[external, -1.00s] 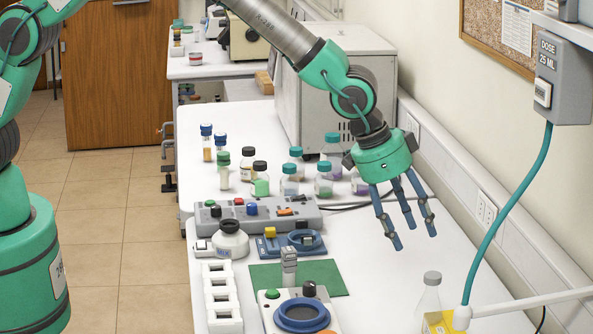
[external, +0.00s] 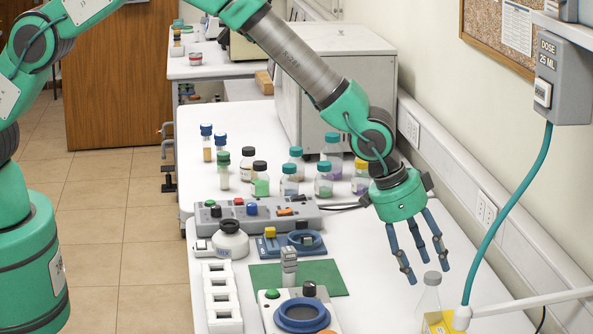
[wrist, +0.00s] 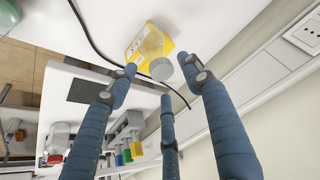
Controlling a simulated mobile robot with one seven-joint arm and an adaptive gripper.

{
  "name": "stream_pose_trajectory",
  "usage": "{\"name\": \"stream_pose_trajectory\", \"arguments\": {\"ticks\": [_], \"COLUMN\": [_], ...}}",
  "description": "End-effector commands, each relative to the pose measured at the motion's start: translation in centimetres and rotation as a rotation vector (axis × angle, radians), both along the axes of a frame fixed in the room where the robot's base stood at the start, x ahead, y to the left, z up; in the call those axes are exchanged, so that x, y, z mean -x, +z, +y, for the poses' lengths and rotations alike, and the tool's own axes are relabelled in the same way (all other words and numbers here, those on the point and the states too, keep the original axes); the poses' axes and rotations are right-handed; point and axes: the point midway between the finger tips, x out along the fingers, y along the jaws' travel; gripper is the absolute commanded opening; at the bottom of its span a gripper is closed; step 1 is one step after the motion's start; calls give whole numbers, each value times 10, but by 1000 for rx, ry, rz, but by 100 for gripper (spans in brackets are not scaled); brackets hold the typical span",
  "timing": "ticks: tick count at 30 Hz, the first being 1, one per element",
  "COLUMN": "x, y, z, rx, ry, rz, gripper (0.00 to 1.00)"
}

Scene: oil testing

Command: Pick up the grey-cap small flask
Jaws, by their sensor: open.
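The grey-cap small flask (external: 430,295) stands on the near bench at the lower right of the external view. It is clear, with a grey cap and a yellow label at its base. In the wrist view the flask (wrist: 149,45) shows its yellow label and grey cap, just beyond the fingertips. My gripper (external: 425,278) has three blue fingers, spread open and empty. It hangs just above and to the left of the flask's cap. In the wrist view my gripper (wrist: 162,88) has fingers on both sides of the cap and one below.
A teal hose (external: 505,217) and a white rail (external: 540,302) lie close to the flask's right. A testing device with a blue ring (external: 301,315) stands to its left. Several capped bottles (external: 289,180) stand farther back. Bench between device and flask is clear.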

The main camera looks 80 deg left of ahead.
Motion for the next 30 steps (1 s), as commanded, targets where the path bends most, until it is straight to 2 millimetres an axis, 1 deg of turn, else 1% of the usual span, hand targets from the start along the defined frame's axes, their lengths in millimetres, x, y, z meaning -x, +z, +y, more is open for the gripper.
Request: {"name": "stream_pose_trajectory", "arguments": {"ticks": [11, 17, 24, 30], "x": [-1, -6, -15, -20], "y": [-3, -15, -36, -46], "z": [0, 0, -2, -3], "rx": [0, 0, 0, 0], "ry": [0, 0, 0, 0], "rz": [1, 2, 2, 1], "gripper": [50, 50, 50, 50]}}
